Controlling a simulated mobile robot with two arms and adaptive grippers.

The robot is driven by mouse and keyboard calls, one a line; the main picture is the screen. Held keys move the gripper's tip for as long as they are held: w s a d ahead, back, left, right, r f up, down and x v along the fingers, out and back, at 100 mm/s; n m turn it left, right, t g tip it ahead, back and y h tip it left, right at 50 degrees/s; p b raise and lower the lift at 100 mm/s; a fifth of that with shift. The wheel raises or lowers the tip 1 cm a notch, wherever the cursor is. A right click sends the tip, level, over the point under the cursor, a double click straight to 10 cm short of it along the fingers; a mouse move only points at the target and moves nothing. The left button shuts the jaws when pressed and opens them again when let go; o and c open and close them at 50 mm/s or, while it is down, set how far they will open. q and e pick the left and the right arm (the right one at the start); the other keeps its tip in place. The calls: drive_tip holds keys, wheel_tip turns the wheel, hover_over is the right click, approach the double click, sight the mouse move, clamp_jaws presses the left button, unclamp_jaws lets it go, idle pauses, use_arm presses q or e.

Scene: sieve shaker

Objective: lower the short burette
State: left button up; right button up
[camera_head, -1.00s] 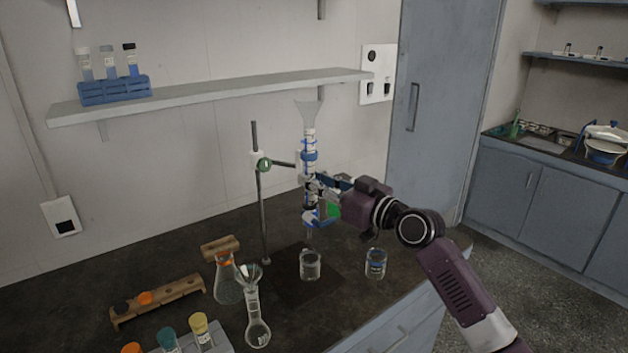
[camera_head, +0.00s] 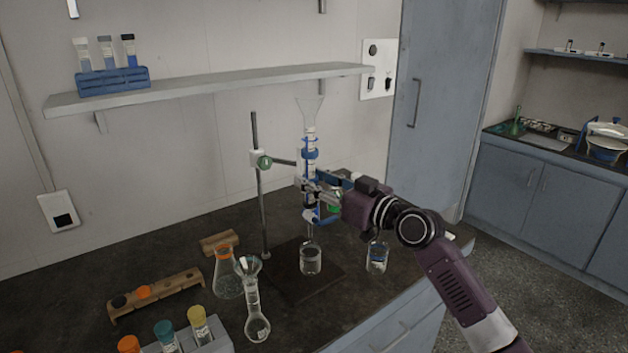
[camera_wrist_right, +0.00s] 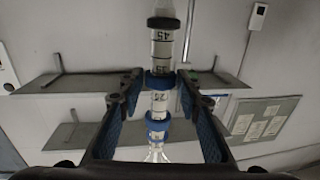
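The burette (camera_head: 310,136) is upright, with white scale marks, blue rings and a clear funnel (camera_head: 310,113) on top. Its lower end is just above a glass beaker (camera_head: 310,261) on the stand's dark base. A clamp (camera_head: 264,162) on the metal rod stand (camera_head: 260,208) reaches toward it. My right gripper (camera_head: 318,190) is at the burette's lower half. In the right wrist view the burette (camera_wrist_right: 161,55) runs between the two fingers (camera_wrist_right: 160,88), with gaps at its sides; contact at the fingertips is not clear. My left gripper is out of view.
A second beaker (camera_head: 377,257) stands right of the base, below my right arm. An orange-ringed conical flask (camera_head: 227,275) and a long-necked flask (camera_head: 256,325) stand in front left. A wooden rack (camera_head: 160,292) is farther left. A wall shelf (camera_head: 215,87) runs behind.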

drive_tip(key=shift+r, duration=0.1)
drive_tip(key=s+d+r+p, duration=0.4)
drive_tip(key=s+d+r, duration=0.3)
drive_tip(key=s+d, duration=0.1)
drive_tip(key=shift+p, duration=0.4)
idle(0.4)
drive_tip(key=shift+a, duration=0.1)
